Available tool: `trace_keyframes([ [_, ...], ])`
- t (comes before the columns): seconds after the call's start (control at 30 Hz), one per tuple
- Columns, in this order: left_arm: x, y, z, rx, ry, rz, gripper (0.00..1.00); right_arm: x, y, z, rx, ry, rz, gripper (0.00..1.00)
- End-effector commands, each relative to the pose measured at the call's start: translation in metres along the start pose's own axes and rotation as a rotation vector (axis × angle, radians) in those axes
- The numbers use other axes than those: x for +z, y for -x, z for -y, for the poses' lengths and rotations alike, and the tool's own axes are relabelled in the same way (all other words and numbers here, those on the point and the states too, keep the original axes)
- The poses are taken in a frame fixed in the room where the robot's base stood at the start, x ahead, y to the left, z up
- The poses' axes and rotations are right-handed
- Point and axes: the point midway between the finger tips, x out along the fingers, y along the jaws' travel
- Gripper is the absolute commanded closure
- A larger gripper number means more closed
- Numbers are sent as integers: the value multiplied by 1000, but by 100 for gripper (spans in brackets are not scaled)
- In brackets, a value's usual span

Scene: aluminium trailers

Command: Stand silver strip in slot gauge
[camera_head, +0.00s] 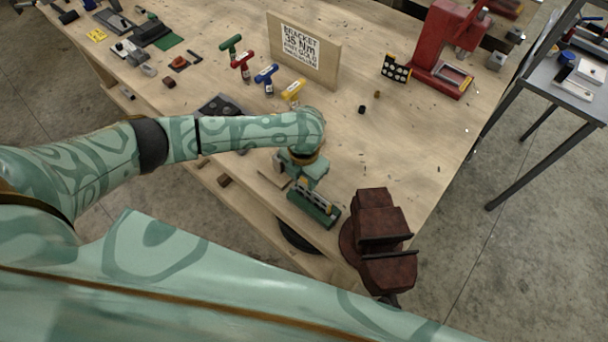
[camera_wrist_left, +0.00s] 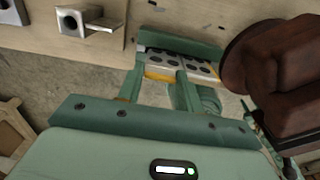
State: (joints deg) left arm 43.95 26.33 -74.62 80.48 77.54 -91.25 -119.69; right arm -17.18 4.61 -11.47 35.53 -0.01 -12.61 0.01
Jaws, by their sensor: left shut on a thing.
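My left gripper (camera_head: 314,204) is over the bench's near edge, left of the dark red vice. In the left wrist view my left gripper (camera_wrist_left: 170,78) is shut across a silver strip (camera_wrist_left: 180,66) with several dark round spots and a yellow lower edge. A green bar lies along its far side. The strip is small and partly covered by the gripper in the head view. No slot gauge can be named with certainty; a black block with pale round spots and yellow edges (camera_head: 396,68) stands at the back right of the bench. My right gripper is not in view.
The dark red vice (camera_head: 378,240) stands close right of my left gripper, also in the wrist view (camera_wrist_left: 285,70). A red press (camera_head: 445,50), a lettered board (camera_head: 303,50) and several coloured T-handles (camera_head: 241,62) stand farther back. A square metal block with a hole (camera_wrist_left: 72,20) is on the bench.

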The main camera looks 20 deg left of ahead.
Motion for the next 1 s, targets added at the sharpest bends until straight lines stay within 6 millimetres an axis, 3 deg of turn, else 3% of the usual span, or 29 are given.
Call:
trace_keyframes([
  [0.47,0,-13,0,0,0,-1,96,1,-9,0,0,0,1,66],
  [0.5,0,-12,0,0,0,-1,59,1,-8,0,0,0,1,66],
  [0.57,0,-12,0,0,0,0,42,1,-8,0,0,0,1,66],
  [0.87,0,-11,0,0,0,-1,39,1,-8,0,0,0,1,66],
  [1.0,0,2,0,1,-2,1,39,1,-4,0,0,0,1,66],
])
